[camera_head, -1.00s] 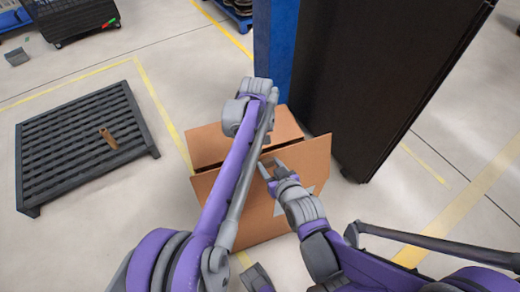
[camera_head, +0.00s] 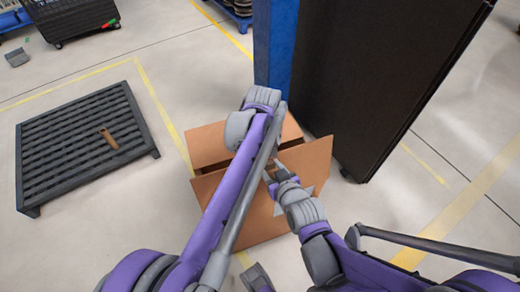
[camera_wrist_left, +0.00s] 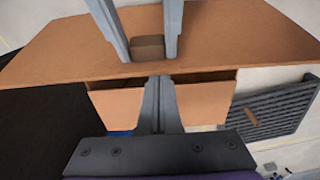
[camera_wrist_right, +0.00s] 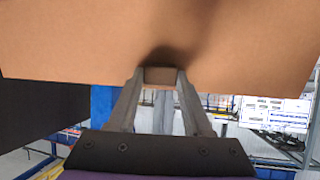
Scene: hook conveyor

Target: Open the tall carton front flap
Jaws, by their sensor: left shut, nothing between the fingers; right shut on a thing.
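The tall brown carton (camera_head: 262,228) stands on the floor in front of the dark cabinet. Its front flap (camera_head: 312,160) is the wide panel toward me, and its upper edge stands out past the carton's sides. My left gripper (camera_wrist_left: 158,82) is shut and empty by the carton's opening, beside the flap (camera_wrist_left: 60,45). In the head view my left arm hides it and part of the carton.
A dark slatted pallet (camera_head: 75,150) with a small brown piece (camera_head: 108,139) on it lies on the left. A blue post (camera_head: 275,50) and a tall black cabinet (camera_head: 370,70) stand close behind the carton. Open floor lies between pallet and carton.

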